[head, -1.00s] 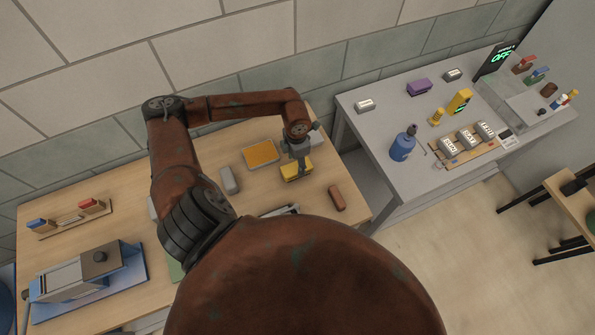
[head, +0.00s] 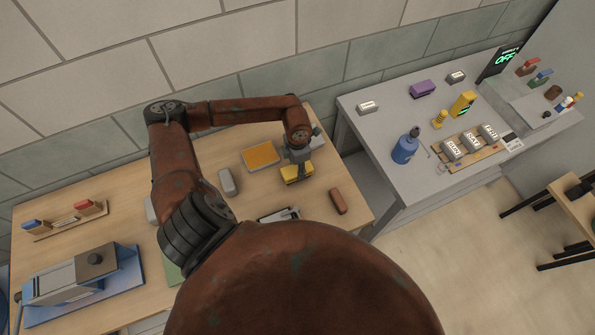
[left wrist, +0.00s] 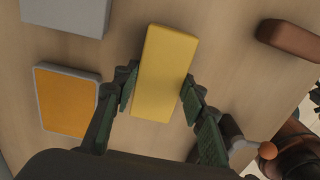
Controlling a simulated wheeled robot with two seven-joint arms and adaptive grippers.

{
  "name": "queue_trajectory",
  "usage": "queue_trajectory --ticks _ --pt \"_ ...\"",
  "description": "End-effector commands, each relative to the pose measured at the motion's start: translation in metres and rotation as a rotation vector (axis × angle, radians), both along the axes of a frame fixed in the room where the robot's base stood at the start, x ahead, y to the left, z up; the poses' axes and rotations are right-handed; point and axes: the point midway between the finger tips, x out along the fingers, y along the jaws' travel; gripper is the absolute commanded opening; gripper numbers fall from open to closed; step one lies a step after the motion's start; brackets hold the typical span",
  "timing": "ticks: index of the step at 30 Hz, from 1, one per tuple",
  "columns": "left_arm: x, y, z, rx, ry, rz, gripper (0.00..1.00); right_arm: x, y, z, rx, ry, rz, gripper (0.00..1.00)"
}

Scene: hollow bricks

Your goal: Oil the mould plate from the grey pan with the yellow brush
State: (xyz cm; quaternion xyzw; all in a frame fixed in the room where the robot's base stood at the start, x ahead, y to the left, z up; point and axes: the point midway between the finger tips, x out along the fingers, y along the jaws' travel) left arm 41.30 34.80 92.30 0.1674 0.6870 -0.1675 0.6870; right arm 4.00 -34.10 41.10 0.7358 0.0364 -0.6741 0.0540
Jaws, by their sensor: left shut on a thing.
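The yellow brush (head: 297,174) shows as a yellow block at the right part of the wooden table; its bristles are hidden. My left gripper (head: 298,155) points down over it and is shut on it. In the left wrist view the brush (left wrist: 165,75) lies between the two fingers (left wrist: 160,88). I cannot tell whether it touches the table. The grey pan (head: 246,160), with an orange-yellow fill, lies just left of the brush, apart from it. A grey, dark-framed item (head: 291,213), perhaps the mould plate, is largely hidden behind my body. My right gripper is out of view.
A blue-based machine (head: 85,275) stands at the left.

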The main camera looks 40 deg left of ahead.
Motion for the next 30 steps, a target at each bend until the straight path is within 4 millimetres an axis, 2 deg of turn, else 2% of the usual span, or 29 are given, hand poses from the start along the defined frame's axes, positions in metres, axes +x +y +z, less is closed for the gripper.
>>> queue_trajectory --ticks 8,30 --pt "0.000 0.000 0.003 0.000 -0.001 0.000 0.15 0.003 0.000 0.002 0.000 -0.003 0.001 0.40" --pt "0.001 0.000 0.038 0.000 -0.001 0.000 0.15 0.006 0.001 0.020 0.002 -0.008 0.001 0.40"
